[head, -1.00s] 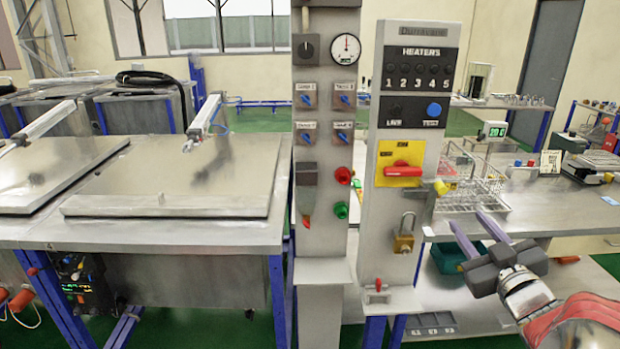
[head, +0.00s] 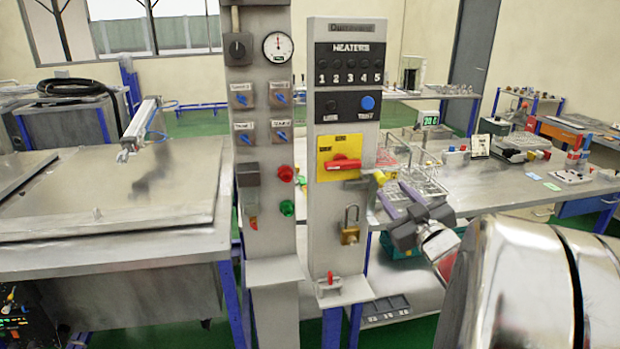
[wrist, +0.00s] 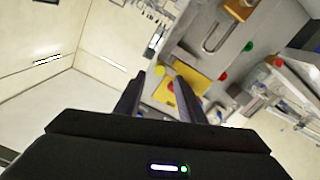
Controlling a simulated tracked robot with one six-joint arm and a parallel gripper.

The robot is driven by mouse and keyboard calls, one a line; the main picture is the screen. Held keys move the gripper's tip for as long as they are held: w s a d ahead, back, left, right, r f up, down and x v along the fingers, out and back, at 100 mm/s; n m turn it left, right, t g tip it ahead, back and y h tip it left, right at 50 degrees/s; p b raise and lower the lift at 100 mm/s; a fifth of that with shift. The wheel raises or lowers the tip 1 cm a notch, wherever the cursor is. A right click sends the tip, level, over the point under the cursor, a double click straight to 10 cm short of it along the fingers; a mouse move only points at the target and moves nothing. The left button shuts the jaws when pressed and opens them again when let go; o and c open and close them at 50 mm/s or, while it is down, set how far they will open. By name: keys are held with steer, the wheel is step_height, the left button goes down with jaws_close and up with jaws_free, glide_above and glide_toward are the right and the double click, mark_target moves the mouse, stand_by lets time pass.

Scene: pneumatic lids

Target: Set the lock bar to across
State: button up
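The lock bar appears to be the short grey bar (head: 357,184) with a yellow knob (head: 380,177) at its right end, at the right edge of the heater panel (head: 328,225). It lies below the red handle (head: 343,164) on the yellow plate (head: 327,149); its exact angle is hard to tell. My gripper (head: 390,187) is open and empty, fingertips just right of and below the knob. In the wrist view the knob (wrist: 160,70) shows between the open fingers (wrist: 159,77), with the yellow plate (wrist: 200,82) behind. Contact cannot be told.
A brass padlock (head: 350,234) hangs below the bar. A small red-handled fitting (head: 331,281) is at the panel's foot. A second panel (head: 262,195) with switches and a gauge stands left. A wire basket (head: 425,180) stands on the bench behind my gripper.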

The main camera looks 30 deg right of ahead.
mark_target(382, 181)
steer(key=x, duration=0.6)
steer(key=shift+w+f, duration=0.1)
steer(key=shift+w, duration=0.2)
steer(key=shift+c, duration=0.4)
jaws_close()
